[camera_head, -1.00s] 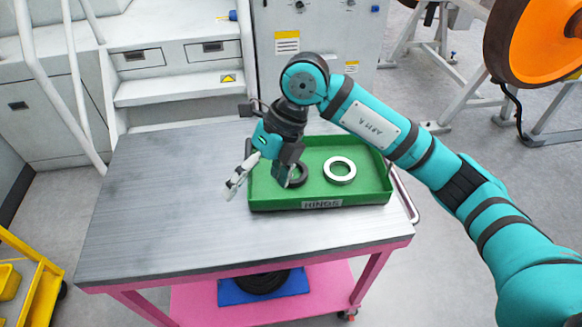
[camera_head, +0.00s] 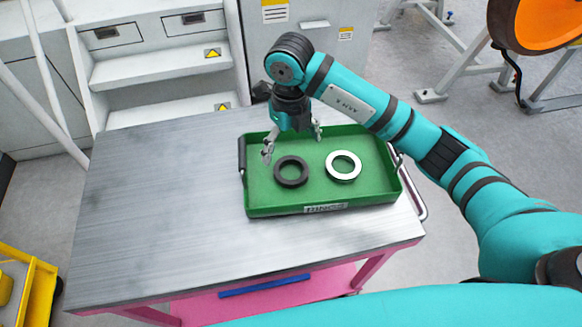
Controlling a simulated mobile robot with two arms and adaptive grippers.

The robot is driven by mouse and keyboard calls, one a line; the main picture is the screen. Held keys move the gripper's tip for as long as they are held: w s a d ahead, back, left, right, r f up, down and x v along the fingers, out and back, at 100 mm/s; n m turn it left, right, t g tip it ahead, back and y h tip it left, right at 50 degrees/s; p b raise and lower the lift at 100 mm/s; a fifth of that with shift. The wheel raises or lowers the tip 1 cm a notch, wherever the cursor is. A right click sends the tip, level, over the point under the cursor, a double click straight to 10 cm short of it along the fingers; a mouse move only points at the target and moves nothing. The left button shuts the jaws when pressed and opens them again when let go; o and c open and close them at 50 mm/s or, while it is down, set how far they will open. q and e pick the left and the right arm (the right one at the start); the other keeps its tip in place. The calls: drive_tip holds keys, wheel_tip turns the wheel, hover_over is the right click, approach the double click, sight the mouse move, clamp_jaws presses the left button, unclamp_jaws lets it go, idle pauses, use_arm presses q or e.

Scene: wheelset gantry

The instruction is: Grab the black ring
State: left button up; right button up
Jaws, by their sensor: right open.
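The black ring (camera_head: 279,178) lies flat in the left half of the green tray (camera_head: 258,211), fully in view. My right gripper (camera_head: 293,143) is open and empty above the tray's back part, just behind the black ring in the picture. Its two fingers point down, one at the left and one at the right, and do not appear to touch the ring. A teal arm part, mine, crosses the bottom edge of the view, but the left gripper is not in view.
A white ring (camera_head: 331,171) lies in the tray to the right of the black ring. The tray stands on a metal-topped cart (camera_head: 160,200) with a pink lower frame. The tabletop left of the tray is bare. Grey steps (camera_head: 165,69) and a cabinet stand behind.

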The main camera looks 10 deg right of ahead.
sight(291, 174)
wheel_tip(291, 174, down, 4)
drive_tip(key=shift+r+p, duration=0.15)
drive_tip(key=shift+p, duration=0.25)
drive_tip(key=shift+f, duration=0.4)
wheel_tip(291, 174, down, 4)
drive_tip(key=shift+d+r+p, duration=0.1)
drive_tip(key=shift+r+p, duration=0.1)
drive_tip(key=shift+p, duration=0.75)
drive_tip(key=shift+f, duration=0.35)
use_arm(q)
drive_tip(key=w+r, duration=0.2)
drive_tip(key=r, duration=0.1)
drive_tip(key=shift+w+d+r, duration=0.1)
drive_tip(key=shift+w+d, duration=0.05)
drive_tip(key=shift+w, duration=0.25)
use_arm(e)
drive_tip(key=c, duration=1.2)
